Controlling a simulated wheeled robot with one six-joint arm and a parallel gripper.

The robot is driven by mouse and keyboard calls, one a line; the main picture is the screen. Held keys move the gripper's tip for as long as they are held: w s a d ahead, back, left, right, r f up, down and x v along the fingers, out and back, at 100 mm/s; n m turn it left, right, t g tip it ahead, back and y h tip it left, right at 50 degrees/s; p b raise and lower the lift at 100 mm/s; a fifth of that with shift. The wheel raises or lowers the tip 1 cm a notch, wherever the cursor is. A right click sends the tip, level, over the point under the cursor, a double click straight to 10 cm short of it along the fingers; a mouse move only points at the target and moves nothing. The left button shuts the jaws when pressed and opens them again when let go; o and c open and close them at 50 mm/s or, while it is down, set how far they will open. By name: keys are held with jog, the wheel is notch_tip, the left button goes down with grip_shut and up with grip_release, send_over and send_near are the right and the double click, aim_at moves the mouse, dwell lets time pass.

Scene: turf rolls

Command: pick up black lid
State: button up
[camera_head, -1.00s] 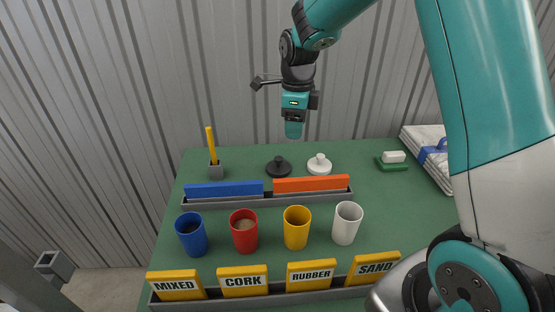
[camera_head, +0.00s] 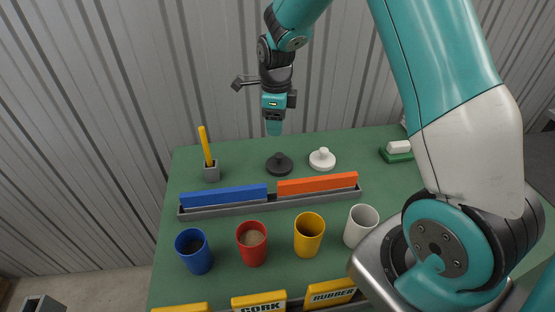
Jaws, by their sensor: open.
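The black lid (camera_head: 279,164) is a round disc with a knob on top. It lies flat on the green table (camera_head: 375,180), behind the blue and orange blocks. My gripper (camera_head: 274,128) hangs pointing down above and apart from the lid, near the table's back edge. It is open with nothing visible in it; its two fingers overlap in this view. A white lid (camera_head: 322,159) with a similar knob lies just right of the black lid.
A blue block (camera_head: 224,196) and an orange block (camera_head: 318,183) stand in a grey tray (camera_head: 290,203). Blue (camera_head: 194,251), red (camera_head: 252,243), yellow (camera_head: 309,235) and white (camera_head: 360,226) cups stand in front. A grey holder (camera_head: 211,173) with a yellow stick is left. A corrugated wall rises behind.

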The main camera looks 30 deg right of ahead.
aim_at(278, 154)
notch_tip(278, 154, down, 6)
jog(key=shift+f+p, duration=0.25)
jog(key=shift+p, duration=0.25)
jog(key=f, duration=0.1)
jog(key=f+p, duration=0.2)
jog(key=f, duration=0.1)
jog(key=shift+s+f, duration=0.1)
jog(key=shift+s, duration=0.2)
jog(key=shift+f, duration=0.55)
jog(key=c, duration=1)
